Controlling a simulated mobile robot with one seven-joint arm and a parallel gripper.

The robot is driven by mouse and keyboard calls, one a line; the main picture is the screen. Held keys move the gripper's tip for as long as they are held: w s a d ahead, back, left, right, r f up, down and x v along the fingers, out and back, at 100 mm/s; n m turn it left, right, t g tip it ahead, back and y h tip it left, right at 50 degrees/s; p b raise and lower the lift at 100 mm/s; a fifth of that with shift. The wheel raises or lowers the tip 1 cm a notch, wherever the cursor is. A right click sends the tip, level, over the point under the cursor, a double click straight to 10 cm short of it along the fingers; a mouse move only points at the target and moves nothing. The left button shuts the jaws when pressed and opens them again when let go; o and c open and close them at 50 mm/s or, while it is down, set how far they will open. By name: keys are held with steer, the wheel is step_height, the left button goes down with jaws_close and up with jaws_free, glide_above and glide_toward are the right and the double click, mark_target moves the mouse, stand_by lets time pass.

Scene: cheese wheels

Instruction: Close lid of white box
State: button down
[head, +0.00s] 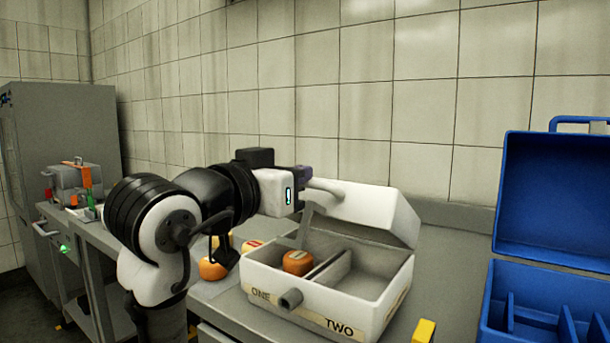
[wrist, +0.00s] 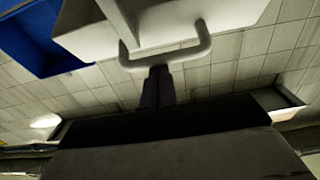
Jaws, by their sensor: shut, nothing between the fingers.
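The white box (head: 365,307) stands on the counter with its front marked ONE and TWO. Its lid (head: 365,208) is raised and open at the back, with a grey handle (head: 327,187) on its edge. The handle also shows in the wrist view (wrist: 165,62). An orange cheese wheel (head: 297,262) lies in the left compartment; the right compartment looks empty. My gripper (head: 304,180) is at the left of the raised lid, by the handle. In the wrist view its dark fingertips (wrist: 158,73) are together, close to the handle; contact is unclear.
A blue box (head: 552,195) with an open lid stands at the right. More orange cheese wheels (head: 213,269) lie left of the white box, partly hidden by my arm. A yellow object (head: 424,331) is at the front. The tiled wall is close behind the counter.

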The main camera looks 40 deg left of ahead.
steer(key=s+f+t+b, duration=0.5)
steer(key=f+t+b, duration=0.1)
steer(key=f+b, duration=0.6)
steer(key=shift+s+d+f+b, duration=0.15)
steer(key=shift+f+b, duration=0.2)
steer(key=shift+f, duration=0.15)
